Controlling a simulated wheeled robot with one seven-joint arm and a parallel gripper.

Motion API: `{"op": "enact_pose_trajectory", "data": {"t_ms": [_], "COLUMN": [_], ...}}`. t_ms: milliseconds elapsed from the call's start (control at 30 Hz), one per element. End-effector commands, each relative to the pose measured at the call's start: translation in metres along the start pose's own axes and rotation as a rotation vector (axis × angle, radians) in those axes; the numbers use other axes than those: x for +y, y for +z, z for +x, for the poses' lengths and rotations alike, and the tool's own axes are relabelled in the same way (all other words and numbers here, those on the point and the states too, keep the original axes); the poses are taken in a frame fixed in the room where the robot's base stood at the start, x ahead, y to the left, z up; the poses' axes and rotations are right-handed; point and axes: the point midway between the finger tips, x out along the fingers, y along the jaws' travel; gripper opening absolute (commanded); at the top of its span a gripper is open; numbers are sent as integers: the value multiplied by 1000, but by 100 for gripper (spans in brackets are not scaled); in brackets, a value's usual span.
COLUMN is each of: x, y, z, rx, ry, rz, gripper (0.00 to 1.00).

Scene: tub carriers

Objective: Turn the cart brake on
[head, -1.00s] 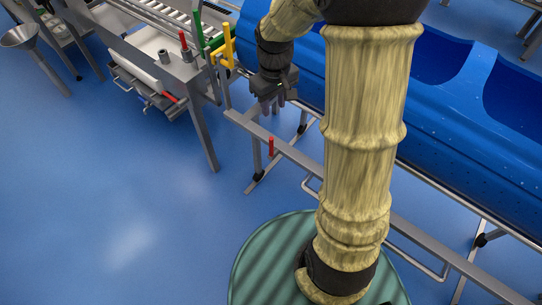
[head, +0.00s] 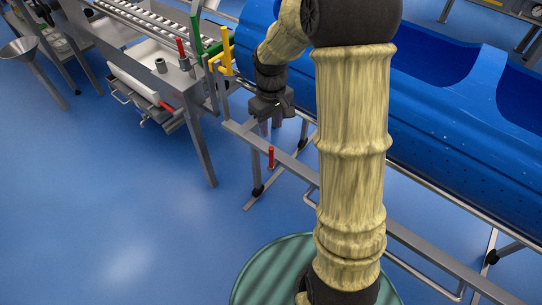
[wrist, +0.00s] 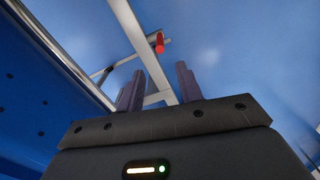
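A small red-handled lever (head: 271,157) stands upright on the lower rail of the cart (head: 290,166) that carries the long blue tub (head: 445,130). I take it for the brake. It also shows in the wrist view (wrist: 160,43), ahead of and between the fingers, near the rail. My gripper (head: 271,127) points down beside the tub's left end, above and apart from the lever. In the wrist view my gripper (wrist: 158,85) has its two fingers spread with nothing between them.
A yellow handle (head: 227,55) and a green handle (head: 198,37) stand near the tub's left end. A steel bench (head: 150,60) with a red-tipped lever (head: 181,48) is on the left. The blue floor at lower left is clear.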

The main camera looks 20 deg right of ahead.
Motion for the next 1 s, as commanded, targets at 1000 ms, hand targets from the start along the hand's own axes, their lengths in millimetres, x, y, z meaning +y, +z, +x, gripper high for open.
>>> {"op": "enact_pose_trajectory", "data": {"t_ms": [1000], "x": [0], "y": [0], "z": [144], "rx": [1], "ry": [0], "rz": [1], "gripper": [36]}}
